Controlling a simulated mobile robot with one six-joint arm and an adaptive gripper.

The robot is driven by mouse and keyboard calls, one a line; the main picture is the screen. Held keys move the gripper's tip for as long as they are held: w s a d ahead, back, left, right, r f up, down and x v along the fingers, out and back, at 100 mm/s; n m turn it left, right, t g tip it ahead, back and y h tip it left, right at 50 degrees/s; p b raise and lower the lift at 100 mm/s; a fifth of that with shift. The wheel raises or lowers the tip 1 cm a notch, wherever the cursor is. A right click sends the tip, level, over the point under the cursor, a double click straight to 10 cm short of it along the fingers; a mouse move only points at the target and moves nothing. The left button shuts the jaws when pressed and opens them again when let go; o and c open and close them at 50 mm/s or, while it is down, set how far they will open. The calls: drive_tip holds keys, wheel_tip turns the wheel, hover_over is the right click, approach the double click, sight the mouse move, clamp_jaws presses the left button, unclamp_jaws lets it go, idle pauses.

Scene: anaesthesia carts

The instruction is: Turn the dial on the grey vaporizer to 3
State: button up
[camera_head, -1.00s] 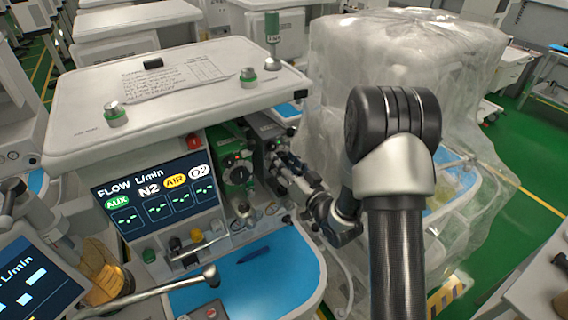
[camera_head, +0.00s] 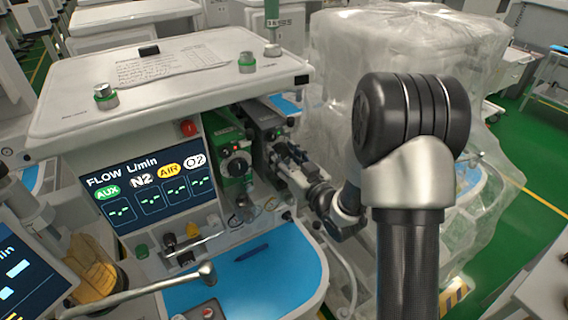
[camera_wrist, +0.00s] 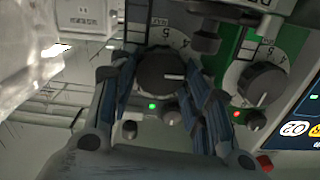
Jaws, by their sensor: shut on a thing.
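The grey vaporizer (camera_head: 268,132) stands to the right of the green vaporizer (camera_head: 232,150) on the anaesthesia cart. In the wrist view its black dial (camera_wrist: 160,70) sits between my fingers, with a white pointer line and a number scale beside it. The numbers 4 and 5 show on the scale; the rest is hidden or too small to read. My gripper (camera_wrist: 163,85) is shut on this dial, one finger on each side. In the head view my gripper (camera_head: 282,155) reaches the vaporizer's front from the right, and the dial is hidden behind it.
The green vaporizer's dial (camera_wrist: 260,83) is close beside my finger. The flow screen (camera_head: 150,190) is at the left. A blue work surface (camera_head: 250,275) with a pen lies below. A plastic-covered machine (camera_head: 400,50) stands close on the right.

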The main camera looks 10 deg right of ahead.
drive_tip(key=shift+f+n+b, duration=0.1)
drive_tip(key=shift+n+b, duration=1)
drive_tip(key=shift+b, duration=0.4)
drive_tip(key=o, duration=1.1)
drive_tip(key=v, duration=0.7)
drive_tip(key=shift+s, duration=0.3)
